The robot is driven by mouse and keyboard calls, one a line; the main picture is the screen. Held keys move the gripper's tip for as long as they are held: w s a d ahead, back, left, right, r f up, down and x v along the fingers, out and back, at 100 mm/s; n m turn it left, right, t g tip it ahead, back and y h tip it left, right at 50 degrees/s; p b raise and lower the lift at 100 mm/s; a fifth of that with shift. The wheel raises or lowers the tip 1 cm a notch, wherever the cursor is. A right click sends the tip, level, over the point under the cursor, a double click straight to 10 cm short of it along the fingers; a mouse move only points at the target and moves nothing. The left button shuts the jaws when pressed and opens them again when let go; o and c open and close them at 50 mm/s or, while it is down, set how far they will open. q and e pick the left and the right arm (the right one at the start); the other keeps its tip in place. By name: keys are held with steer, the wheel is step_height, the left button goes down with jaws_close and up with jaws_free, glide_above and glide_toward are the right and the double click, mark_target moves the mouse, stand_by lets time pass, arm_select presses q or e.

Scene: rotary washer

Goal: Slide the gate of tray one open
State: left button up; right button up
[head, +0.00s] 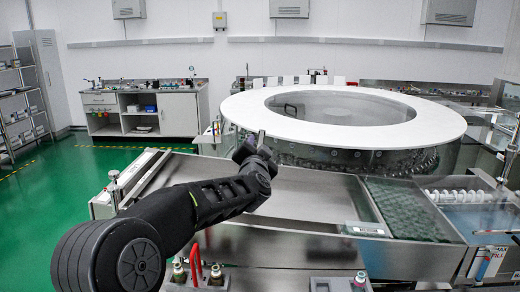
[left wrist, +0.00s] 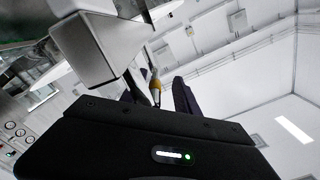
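My left gripper (head: 256,146) is at the far edge of a flat metal tray (head: 285,195), in front of the round washer (head: 410,155). A thin silver upright piece (head: 261,138) shows at its fingertips. In the left wrist view, the dark fingers of the left gripper (left wrist: 160,95) stand apart, with a slim post with a yellowish part (left wrist: 156,88) seen between them. I cannot tell whether they touch it. The gate of tray one cannot be clearly singled out; my gripper and arm cover part of that edge. My right gripper is not in view.
A tray packed with small glass vials (head: 410,208) lies to the right of the flat metal tray. The washer's white ring top (head: 245,112) rises just behind the gripper. Green floor (head: 45,190) is clear at left.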

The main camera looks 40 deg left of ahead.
arm_select(q)
steer(key=shift+f, duration=0.25)
steer(key=shift+s+d, duration=0.45)
steer(key=b+v, duration=0.1)
steer(key=v, duration=0.5)
steer(key=shift+s+d+r, duration=0.1)
steer(key=shift+s, duration=0.2)
